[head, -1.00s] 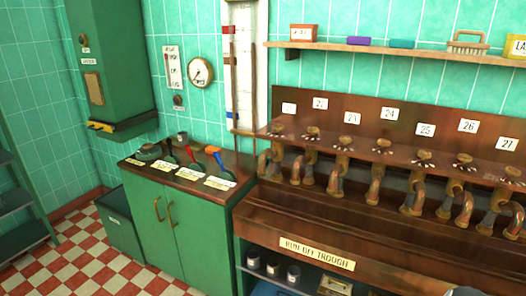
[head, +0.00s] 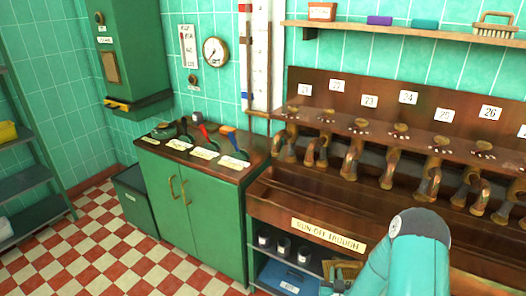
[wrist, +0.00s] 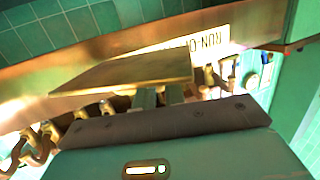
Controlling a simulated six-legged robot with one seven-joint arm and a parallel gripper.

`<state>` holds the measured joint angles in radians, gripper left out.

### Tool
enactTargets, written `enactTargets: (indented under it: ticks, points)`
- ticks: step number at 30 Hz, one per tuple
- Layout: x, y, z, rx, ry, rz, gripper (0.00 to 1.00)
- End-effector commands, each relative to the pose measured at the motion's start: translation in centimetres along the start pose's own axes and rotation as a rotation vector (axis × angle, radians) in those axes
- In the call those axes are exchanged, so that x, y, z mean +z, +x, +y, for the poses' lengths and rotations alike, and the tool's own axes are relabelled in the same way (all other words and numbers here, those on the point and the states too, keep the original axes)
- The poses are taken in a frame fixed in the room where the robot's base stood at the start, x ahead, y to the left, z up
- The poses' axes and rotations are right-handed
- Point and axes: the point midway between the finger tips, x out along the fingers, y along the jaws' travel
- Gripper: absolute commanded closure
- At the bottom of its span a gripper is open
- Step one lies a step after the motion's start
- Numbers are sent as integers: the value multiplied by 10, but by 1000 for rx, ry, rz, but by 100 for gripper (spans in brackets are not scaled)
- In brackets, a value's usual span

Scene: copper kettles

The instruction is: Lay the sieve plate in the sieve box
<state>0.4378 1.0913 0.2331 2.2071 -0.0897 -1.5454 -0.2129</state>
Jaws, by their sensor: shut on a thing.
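In the wrist view, my gripper (wrist: 160,97) is shut on a flat brass-coloured plate, which I take to be the sieve plate (wrist: 125,72). The plate juts out beyond the fingers, clear of the dark wrist edge. The "RUN OFF TROUGH" label and bent taps show behind it. I cannot pick out the sieve box for certain in either view.
The copper trough (head: 280,205) with its row of taps runs along the right. A blue box (head: 287,279) and dark cups stand under the trough. The checkered floor (head: 100,255) is clear.

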Motion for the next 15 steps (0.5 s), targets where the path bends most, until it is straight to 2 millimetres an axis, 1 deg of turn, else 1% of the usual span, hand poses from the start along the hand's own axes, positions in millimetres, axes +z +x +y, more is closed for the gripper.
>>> enactTargets:
  ticks: [1,3,6,10,12,15]
  points:
    - [-13,-2,-24,-48,-9,6,100]
    - [-23,-6,-49,-99,-19,5,100]
    - [-34,-12,-76,-155,-29,4,100]
    - [-41,-18,-96,-195,-38,2,100]
    - [-43,-19,-100,-204,-41,2,100]
    - [-43,-19,-101,-206,-41,2,100]
